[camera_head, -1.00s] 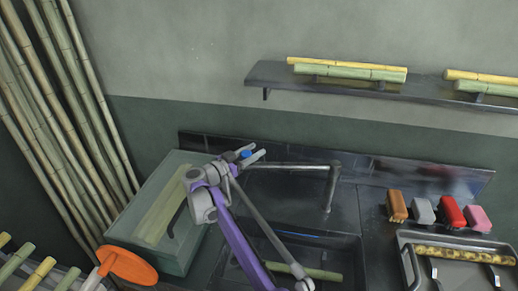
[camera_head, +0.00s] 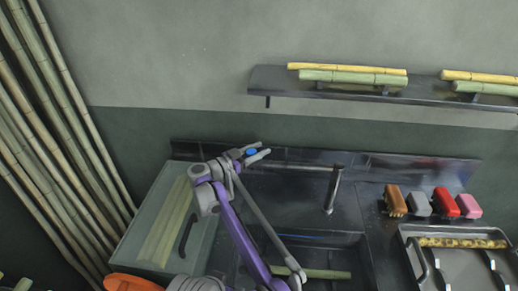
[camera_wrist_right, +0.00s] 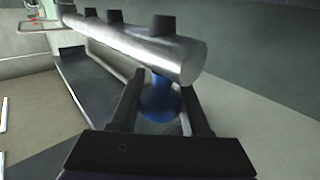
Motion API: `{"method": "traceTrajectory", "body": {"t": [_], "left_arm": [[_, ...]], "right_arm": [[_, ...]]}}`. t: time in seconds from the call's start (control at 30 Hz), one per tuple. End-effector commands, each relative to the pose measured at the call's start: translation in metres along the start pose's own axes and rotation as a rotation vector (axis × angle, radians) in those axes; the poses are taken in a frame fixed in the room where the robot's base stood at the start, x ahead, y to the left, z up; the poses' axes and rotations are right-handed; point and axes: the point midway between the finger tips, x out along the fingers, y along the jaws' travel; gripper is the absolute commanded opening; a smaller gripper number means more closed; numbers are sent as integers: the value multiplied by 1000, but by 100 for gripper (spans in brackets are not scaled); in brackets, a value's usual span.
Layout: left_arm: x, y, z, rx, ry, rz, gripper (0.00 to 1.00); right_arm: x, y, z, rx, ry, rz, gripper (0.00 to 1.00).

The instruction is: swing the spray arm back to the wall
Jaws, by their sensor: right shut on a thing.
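The spray arm (camera_head: 306,167) is a thin metal pipe reaching left from an upright post (camera_head: 332,192) behind the sink. It runs close along the dark backsplash at the wall. In the right wrist view it is a thick shiny tube (camera_wrist_right: 150,48) with dark nozzles on top and a blue ball knob (camera_wrist_right: 160,104) below. My right gripper (camera_head: 260,154) is at the pipe's left end, with its fingers either side of the blue knob (camera_head: 251,152). In the wrist view my right gripper (camera_wrist_right: 163,105) is shut on that knob. My left gripper is not in view.
A greenish bin (camera_head: 140,235) with cane stands left of the sink (camera_head: 325,248), where a cane piece (camera_head: 325,274) lies. Several brushes (camera_head: 419,202) and a metal tray (camera_head: 465,265) are at right. A shelf (camera_head: 300,84) with cane is above. Tall canes lean at left.

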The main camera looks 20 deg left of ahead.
Motion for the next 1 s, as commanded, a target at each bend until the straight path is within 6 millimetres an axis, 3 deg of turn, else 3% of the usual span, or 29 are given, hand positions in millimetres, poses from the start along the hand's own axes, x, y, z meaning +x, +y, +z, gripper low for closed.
{"method": "traceTrajectory", "body": {"t": [0.47,0.5,0.6,0.63,1.0], "left_arm": [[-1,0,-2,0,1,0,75],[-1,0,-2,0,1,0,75],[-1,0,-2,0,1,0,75],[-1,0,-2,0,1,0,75],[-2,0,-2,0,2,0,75]], "right_arm": [[2,-2,-5,-1,8,-7,0],[2,-2,-5,-1,8,-6,54],[2,-1,-5,-1,7,-5,72],[2,-1,-4,-1,6,-4,75],[1,-1,-8,0,4,-3,75]]}}
